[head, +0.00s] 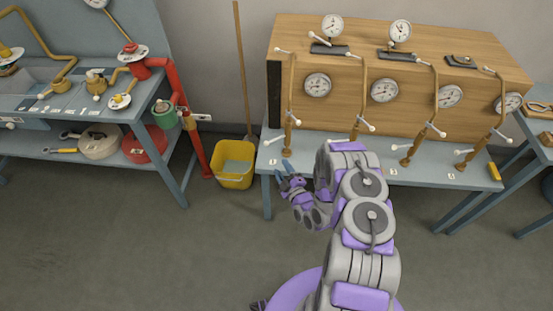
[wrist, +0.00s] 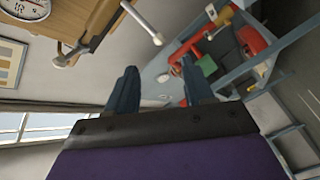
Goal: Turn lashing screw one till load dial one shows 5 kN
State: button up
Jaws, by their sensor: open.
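The leftmost lashing screw (head: 290,100), a brass-coloured rod with white-ended cross handles, stands at the left of the wooden box, beside the number 1 label (head: 272,161). A round white load dial (head: 317,85) is on the box face just right of it; its reading is too small to tell. My gripper (head: 286,168) is open and empty, in front of the bench edge, below and apart from the screw's lower handle. In the wrist view, its blue fingers (wrist: 158,82) are spread. A white-tipped handle (wrist: 145,25) and part of a dial (wrist: 25,8) show at upper left.
The wooden box (head: 430,45) carries more dials and similar screws to the right, on a grey-blue bench (head: 380,182). A yellow bucket (head: 235,165) and a broom handle stand left. Another bench (head: 80,105) with red piping is further left. The floor in front is clear.

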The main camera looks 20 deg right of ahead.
jog(key=shift+s+d, duration=0.2)
jog(key=shift+s, duration=1)
jog(key=shift+w, duration=0.1)
